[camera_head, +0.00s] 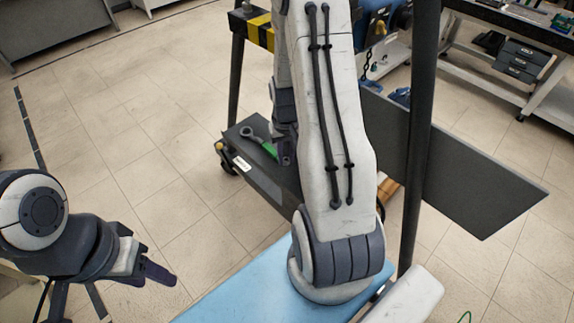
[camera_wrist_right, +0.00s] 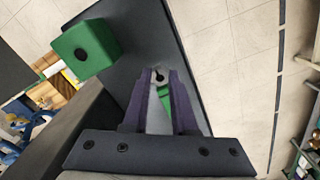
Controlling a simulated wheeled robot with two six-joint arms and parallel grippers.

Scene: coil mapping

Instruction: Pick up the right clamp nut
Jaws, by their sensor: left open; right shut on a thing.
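A grey piece with a ring-like end and a green part (camera_head: 268,149) shows over the dark lower platform, left of my right arm in the head view. In the right wrist view this grey-and-green piece (camera_wrist_right: 158,76) shows between the purple fingers of my right gripper (camera_wrist_right: 164,80), which is shut on it. I cannot tell whether it is the clamp nut. My right gripper (camera_head: 287,158) is partly hidden by its own arm in the head view. My left gripper (camera_head: 150,262) is open and empty at the lower left, far from the piece.
A green block with a dark hole (camera_wrist_right: 85,48) stands at the upper left of the right wrist view. A dark panel (camera_head: 465,165) and upright post (camera_head: 416,140) stand right of my right arm. A light-blue surface (camera_head: 225,295) lies below. The tiled floor at left is clear.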

